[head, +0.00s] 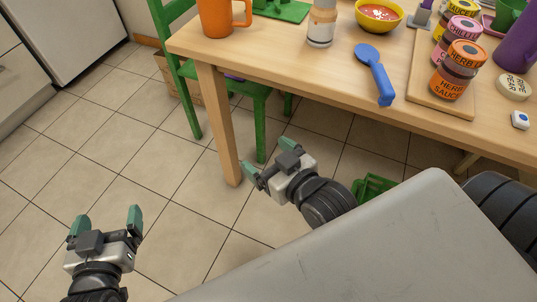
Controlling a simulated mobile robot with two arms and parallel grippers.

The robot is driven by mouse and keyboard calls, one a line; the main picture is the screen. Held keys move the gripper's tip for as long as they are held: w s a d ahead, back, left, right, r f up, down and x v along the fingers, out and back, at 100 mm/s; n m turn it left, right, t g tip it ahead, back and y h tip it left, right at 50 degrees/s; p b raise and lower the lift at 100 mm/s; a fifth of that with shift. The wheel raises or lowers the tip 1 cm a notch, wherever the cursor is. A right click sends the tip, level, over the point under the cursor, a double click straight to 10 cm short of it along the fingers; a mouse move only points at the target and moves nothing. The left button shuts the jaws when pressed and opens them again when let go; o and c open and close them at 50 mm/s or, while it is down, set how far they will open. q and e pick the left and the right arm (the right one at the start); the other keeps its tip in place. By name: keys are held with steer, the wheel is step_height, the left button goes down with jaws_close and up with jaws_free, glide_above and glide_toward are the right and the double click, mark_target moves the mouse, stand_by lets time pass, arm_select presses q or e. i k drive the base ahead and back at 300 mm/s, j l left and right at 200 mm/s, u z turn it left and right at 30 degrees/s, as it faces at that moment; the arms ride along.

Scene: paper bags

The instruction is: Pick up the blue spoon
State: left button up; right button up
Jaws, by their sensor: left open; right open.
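The blue spoon (376,76) lies on the wooden table near its front edge. Its round bowl points toward the back and its handle toward the front right, with the handle's end close to the edge. My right gripper (265,158) is open and empty in front of the table, below and to the left of the spoon, near a table leg. My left gripper (106,222) is open and empty over the tiled floor at the lower left, far from the spoon.
Left of the spoon stand a white bottle (321,24) and an orange mug (222,17). A yellow bowl of soup (379,13) is behind it. A wooden board (424,88) with sauce jars (456,72) is to its right. A green chair (189,98) stands at the left.

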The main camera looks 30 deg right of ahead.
mark_target(367, 54)
steer(key=z, duration=1.5)
